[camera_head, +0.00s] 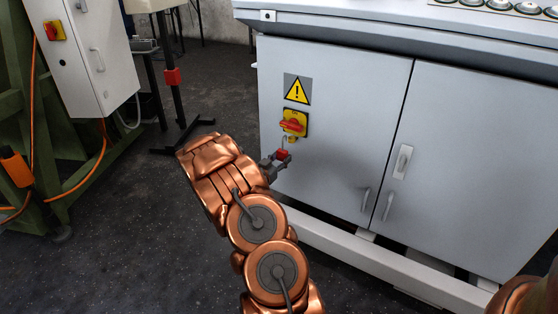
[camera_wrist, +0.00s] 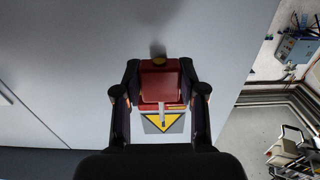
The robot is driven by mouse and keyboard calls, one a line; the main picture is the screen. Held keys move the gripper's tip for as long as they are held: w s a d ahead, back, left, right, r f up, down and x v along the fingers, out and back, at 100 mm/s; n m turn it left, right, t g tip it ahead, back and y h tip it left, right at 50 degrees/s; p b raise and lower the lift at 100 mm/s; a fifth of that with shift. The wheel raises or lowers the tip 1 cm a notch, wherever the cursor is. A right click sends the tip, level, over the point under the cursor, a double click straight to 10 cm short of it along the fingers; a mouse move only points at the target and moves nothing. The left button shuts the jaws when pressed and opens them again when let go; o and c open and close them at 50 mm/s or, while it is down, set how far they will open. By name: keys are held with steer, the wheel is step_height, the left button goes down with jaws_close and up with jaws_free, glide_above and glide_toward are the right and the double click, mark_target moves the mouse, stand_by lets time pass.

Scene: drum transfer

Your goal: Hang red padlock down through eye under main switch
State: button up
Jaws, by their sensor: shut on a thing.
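The red padlock (camera_head: 282,154) is held upright in my gripper (camera_head: 277,160), close in front of the grey cabinet door. Its thin grey shackle rises toward the lower edge of the main switch (camera_head: 293,122), a red handle on a yellow plate. In the wrist view my gripper (camera_wrist: 160,92) has its two dark fingers on either side of the red padlock body (camera_wrist: 160,80). The padlock largely covers the switch there. The eye under the switch is too small and covered to make out, and I cannot tell whether the shackle is in it.
A yellow warning sign (camera_head: 297,90) is above the switch. The grey cabinet (camera_head: 340,90) has door handles to the right. A smaller white box (camera_head: 80,60) on a green frame (camera_head: 50,110) is at the left. Dark floor (camera_head: 120,240) lies open at lower left.

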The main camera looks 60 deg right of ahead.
steer(key=shift+d+p, duration=0.5)
steer(key=shift+d, duration=1.3)
steer(key=shift+w+d, duration=0.1)
steer(key=shift+r+p, duration=0.1)
steer(key=shift+p, duration=0.7)
stand_by(0.9)
steer(key=shift+f, duration=1.25)
stand_by(0.7)
steer(key=o, duration=1.2)
glide_toward(286, 153)
steer(key=shift+w+d+f, duration=0.25)
steer(key=shift+w+f, duration=0.05)
steer(key=shift+f, duration=0.6)
steer(key=shift+w+d+f, duration=0.2)
steer(key=shift+w+f, duration=0.1)
steer(key=shift+f, duration=0.55)
steer(key=shift+w+d+f, duration=0.25)
steer(key=shift+w+f, duration=0.05)
steer(key=shift+f, duration=0.6)
